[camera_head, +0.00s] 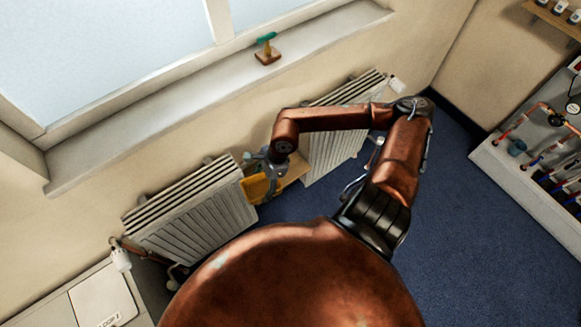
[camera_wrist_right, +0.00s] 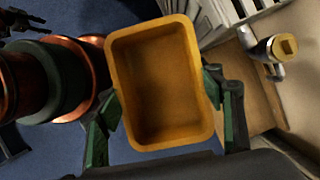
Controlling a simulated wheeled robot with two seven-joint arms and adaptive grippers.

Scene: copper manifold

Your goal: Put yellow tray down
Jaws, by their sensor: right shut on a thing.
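The yellow tray (camera_wrist_right: 160,85) is an empty, deep rectangular box. In the right wrist view it sits between the green-padded fingers of my right gripper (camera_wrist_right: 168,112), which is shut on it. In the head view the tray (camera_head: 257,188) shows as a small yellow patch, partly hidden by my right gripper (camera_head: 258,175), between the two white radiators. A light wooden surface (camera_head: 288,174) lies just beside the tray. I cannot tell whether the tray touches anything below it. My left gripper is not in view.
White radiators stand at left (camera_head: 195,212) and right (camera_head: 340,135) of the tray. A windowsill (camera_head: 190,102) holds a green-handled tool (camera_head: 267,50). A bench with pipes (camera_head: 540,160) stands at far right. Blue floor (camera_head: 460,220) is open.

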